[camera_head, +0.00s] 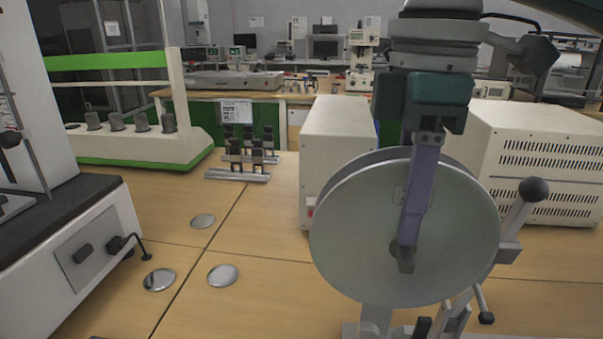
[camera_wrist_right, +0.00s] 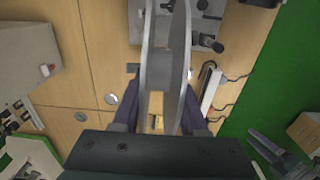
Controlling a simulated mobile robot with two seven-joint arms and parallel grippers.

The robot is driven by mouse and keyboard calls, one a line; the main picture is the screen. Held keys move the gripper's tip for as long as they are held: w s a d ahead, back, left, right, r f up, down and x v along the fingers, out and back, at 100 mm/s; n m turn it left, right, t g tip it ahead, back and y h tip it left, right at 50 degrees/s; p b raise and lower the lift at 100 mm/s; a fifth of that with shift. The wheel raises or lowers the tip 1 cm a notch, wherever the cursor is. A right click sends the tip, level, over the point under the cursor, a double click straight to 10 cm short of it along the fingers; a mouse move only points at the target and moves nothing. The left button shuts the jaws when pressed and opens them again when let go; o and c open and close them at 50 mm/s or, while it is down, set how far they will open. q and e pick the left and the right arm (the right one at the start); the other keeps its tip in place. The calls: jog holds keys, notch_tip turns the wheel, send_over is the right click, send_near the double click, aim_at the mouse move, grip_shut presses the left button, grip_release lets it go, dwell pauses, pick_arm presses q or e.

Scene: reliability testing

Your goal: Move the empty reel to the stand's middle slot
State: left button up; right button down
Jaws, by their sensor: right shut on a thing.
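The reel (camera_head: 350,235) is a large grey disc pair with no wire visible on it. It hangs upright in my right gripper (camera_head: 404,256), whose purple near finger lies across its face down to the centre. In the right wrist view the reel (camera_wrist_right: 152,75) shows edge-on as two flanges between the two fingers. A grey metal stand (camera_head: 373,325) shows in part below and behind the reel; its slots are hidden, and I cannot tell whether the reel touches it. My left gripper is out of view.
A lever with a black ball knob (camera_head: 534,190) rises right of the reel. White boxes (camera_head: 330,130) and a vented cabinet (camera_head: 540,150) stand behind. Round metal discs (camera_head: 222,275) lie on the wooden table. A green-trimmed rack (camera_head: 140,150) is at back left. The table's left middle is mostly clear.

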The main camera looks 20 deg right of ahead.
aim_at(395, 259)
jog(key=shift+f+b, duration=0.6)
jog(key=shift+f, duration=1.65)
jog(key=shift+f+b, duration=0.35)
jog(key=shift+f, duration=0.95)
